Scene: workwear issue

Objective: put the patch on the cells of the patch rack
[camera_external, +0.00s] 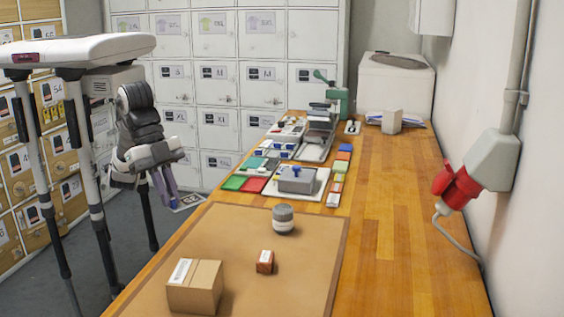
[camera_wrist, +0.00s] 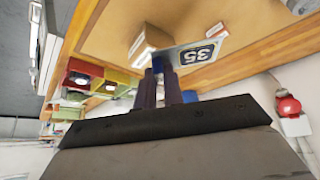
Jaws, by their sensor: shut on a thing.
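The patch (camera_wrist: 203,52) is a flat white-edged piece with a dark blue square reading 35. In the wrist view it sticks out beyond the fingertips of my gripper (camera_wrist: 163,70), which is shut on it. In the external view my gripper (camera_external: 170,203) hangs at the left, beside the table's left edge, with the patch (camera_external: 189,202) at its tips. No part is clearly recognisable as the patch rack; coloured trays, green (camera_external: 234,183) and red (camera_external: 252,185), lie on the table right of my gripper.
A brown mat (camera_external: 225,240) covers the near table. On it are a cardboard box (camera_external: 195,287), a small orange-brown box (camera_external: 265,262) and a grey round container (camera_external: 283,218). A grey block with a blue knob (camera_external: 297,179) stands behind. The table's right side (camera_external: 400,230) is clear.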

